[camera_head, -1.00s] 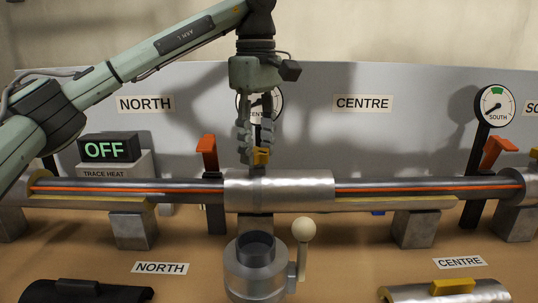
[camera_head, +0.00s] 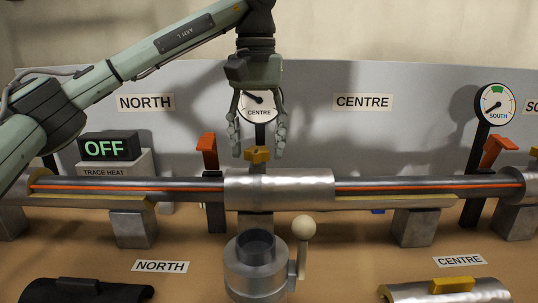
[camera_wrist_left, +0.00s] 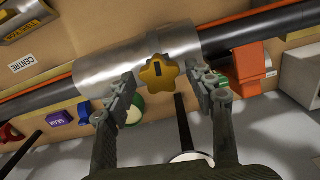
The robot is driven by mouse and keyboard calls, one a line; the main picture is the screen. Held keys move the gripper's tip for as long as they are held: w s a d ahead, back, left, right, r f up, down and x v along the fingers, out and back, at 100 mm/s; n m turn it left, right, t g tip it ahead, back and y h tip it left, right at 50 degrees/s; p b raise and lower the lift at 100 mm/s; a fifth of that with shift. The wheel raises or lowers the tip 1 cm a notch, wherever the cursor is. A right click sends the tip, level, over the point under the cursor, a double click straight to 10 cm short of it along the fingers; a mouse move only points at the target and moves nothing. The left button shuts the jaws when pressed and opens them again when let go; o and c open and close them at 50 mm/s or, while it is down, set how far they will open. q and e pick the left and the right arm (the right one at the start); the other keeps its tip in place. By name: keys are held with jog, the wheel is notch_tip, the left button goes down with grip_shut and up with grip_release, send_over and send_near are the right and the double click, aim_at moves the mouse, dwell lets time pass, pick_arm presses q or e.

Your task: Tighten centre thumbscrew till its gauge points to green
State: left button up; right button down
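The centre thumbscrew (camera_head: 257,155) is a yellow star-shaped knob behind the silver sleeve (camera_head: 290,188) on the pipe. In the left wrist view the knob (camera_wrist_left: 159,73) shows from above with a dark slot mark. My left gripper (camera_head: 257,150) is open above it, with one finger on each side and gaps between. The fingers (camera_wrist_left: 160,85) also show apart in the wrist view. The centre gauge (camera_head: 260,105) is partly covered by my gripper; its needle points to the upper left, and its green zone is hidden. My right gripper is not in view.
Orange levers (camera_head: 209,150) stand along the pipe. The south gauge (camera_head: 495,104) is at the right. A grey valve-like cup with a cream-knobbed handle (camera_head: 304,228) stands in front of the sleeve. A trace heat box (camera_head: 108,148) reads OFF. Pipe covers lie in front.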

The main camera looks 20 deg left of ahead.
aim_at(257, 148)
pick_arm(q)
jog(key=shift+r, duration=3)
